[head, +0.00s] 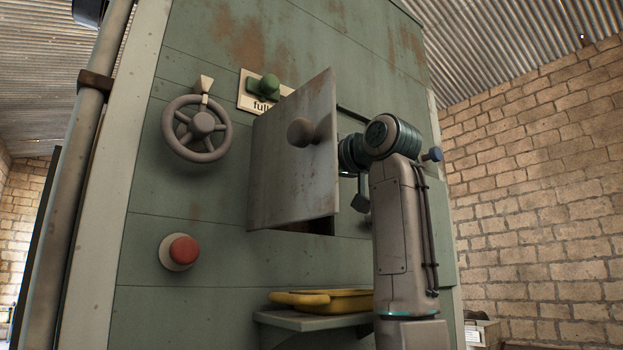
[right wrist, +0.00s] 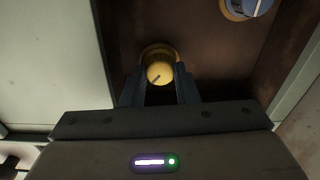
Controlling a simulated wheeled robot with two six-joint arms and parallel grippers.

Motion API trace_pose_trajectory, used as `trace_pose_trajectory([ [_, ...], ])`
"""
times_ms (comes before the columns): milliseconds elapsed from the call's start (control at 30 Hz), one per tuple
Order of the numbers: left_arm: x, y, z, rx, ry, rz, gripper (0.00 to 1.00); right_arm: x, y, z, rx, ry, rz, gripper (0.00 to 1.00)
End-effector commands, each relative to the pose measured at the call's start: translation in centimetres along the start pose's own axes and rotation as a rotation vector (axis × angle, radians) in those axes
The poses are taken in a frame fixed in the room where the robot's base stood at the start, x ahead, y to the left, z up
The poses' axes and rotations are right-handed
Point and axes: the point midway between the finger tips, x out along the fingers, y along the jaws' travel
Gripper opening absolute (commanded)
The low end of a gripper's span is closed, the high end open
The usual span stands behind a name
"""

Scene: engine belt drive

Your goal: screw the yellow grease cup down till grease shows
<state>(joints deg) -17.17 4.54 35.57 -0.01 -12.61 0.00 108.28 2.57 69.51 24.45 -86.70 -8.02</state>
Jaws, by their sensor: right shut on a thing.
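The yellow grease cup (right wrist: 160,73) is in the right wrist view, inside a dark brown recess. It has a dark line on its face and a brass-coloured ring behind it. My right gripper (right wrist: 160,88) is shut on the cup, one finger on each side. In the head view an open hinged door (head: 293,160) hides the cup and the right gripper; only my right arm shows, reaching in behind the door. I see no grease around the cup. My left gripper is in neither view.
A blue-grey knob (right wrist: 246,8) sits in the recess at the upper right.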

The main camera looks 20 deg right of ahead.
Motion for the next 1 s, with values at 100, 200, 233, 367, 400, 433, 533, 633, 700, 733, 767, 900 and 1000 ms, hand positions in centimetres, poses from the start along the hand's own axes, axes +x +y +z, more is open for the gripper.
trace_pose_trajectory([
  [100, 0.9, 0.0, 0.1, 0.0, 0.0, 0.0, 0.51, 0.1, -0.1, 0.4, 0.109, 0.001, 0.002, 0.05],
  [200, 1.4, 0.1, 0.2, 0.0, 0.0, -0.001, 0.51, 0.0, -0.1, 0.3, 0.204, 0.005, 0.006, 0.05],
  [233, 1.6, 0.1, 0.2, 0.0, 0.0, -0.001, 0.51, 0.0, -0.1, 0.3, 0.232, 0.006, 0.007, 0.05],
  [367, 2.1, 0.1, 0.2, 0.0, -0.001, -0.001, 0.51, 0.0, -0.1, 0.3, 0.356, 0.009, 0.011, 0.05],
  [400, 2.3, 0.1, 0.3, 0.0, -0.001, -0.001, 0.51, 0.0, -0.1, 0.4, 0.394, 0.01, 0.013, 0.05],
  [433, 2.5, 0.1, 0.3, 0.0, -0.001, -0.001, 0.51, 0.1, -0.1, 0.4, 0.422, 0.01, 0.014, 0.05],
  [533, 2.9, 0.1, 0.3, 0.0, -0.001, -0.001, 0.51, 0.0, -0.1, 0.3, 0.517, 0.014, 0.016, 0.05],
  [633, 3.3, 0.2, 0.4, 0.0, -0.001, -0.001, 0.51, 0.1, -0.1, 0.3, 0.612, 0.017, 0.019, 0.05],
  [700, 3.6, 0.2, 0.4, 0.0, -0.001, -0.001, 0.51, 0.1, -0.1, 0.3, 0.679, 0.019, 0.021, 0.05],
  [733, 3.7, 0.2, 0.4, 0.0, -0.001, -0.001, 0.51, 0.0, -0.1, 0.3, 0.707, 0.02, 0.022, 0.05],
  [767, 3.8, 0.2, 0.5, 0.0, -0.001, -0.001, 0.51, 0.0, -0.1, 0.3, 0.735, 0.021, 0.023, 0.05],
  [900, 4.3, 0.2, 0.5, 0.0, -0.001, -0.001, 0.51, 0.1, -0.1, 0.3, 0.868, 0.025, 0.028, 0.05],
  [1000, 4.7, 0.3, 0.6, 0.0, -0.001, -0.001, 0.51, 0.1, -0.1, 0.3, 0.963, 0.027, 0.031, 0.05],
])
